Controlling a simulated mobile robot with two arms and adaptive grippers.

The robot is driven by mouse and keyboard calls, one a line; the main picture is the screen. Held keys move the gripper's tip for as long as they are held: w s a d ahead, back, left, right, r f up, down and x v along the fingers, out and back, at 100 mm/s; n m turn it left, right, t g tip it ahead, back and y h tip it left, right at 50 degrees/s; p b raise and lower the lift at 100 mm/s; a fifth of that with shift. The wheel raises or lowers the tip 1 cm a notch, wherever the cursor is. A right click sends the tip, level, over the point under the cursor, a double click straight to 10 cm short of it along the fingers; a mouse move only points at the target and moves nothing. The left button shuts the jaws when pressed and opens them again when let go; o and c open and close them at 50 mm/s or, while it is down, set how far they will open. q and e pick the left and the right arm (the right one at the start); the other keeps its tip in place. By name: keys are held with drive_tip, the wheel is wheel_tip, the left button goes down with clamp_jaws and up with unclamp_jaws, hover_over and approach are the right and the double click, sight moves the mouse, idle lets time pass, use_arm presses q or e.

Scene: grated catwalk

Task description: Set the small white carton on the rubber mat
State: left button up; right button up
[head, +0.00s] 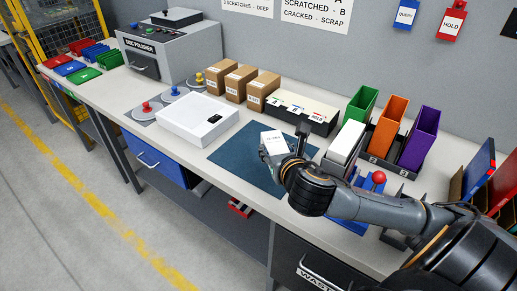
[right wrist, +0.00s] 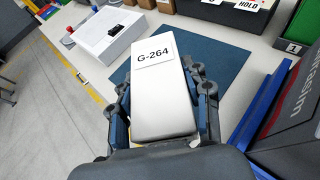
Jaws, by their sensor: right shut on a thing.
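The small white carton (head: 274,142) is in my right gripper (head: 285,150), above the rubber mat. In the right wrist view the carton (right wrist: 160,85) carries a label reading G-264, and the fingers of the right gripper (right wrist: 163,105) close on its two sides. The rubber mat (head: 236,150) is a dark blue sheet lying flat on the bench; it also shows behind the carton in the right wrist view (right wrist: 226,66). The gap between carton and mat is hard to judge. My left gripper is not in view.
A white box (head: 198,122) stands left of the mat. Brown cartons (head: 241,82) and a black-and-white labelled rack (head: 300,108) line the back. Green, orange and purple bins (head: 390,122) stand to the right, near a red-knobbed blue device (head: 378,178). The mat's visible left part is bare.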

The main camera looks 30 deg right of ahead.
sight(274, 137)
drive_tip(key=shift+w+d+r+m+h, duration=0.15)
drive_tip(key=shift+w+d+m+h, duration=0.1)
drive_tip(key=shift+d, duration=0.4)
drive_tip(key=shift+w+d+r+m+h, duration=0.1)
drive_tip(key=shift+w+d+m+h, duration=0.1)
drive_tip(key=shift+d, duration=0.4)
drive_tip(key=shift+y, duration=0.25)
drive_tip(key=x, duration=0.6)
drive_tip(key=shift+a+p, duration=0.3)
drive_tip(key=shift+a, duration=0.05)
drive_tip(key=w+f, duration=0.2)
drive_tip(key=w+d+f, duration=0.1)
drive_tip(key=w+f, duration=0.3)
drive_tip(key=shift+w+d+f, duration=0.35)
drive_tip(key=shift+w, duration=0.05)
drive_tip(key=f, duration=0.3)
drive_tip(key=shift+w+f, duration=0.1)
drive_tip(key=shift+w, duration=0.1)
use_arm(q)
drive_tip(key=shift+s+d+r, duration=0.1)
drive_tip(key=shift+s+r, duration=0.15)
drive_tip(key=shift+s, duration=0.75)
use_arm(e)
drive_tip(key=shift+f, duration=0.2)
drive_tip(key=shift+f, duration=0.15)
drive_tip(key=o, duration=1.2)
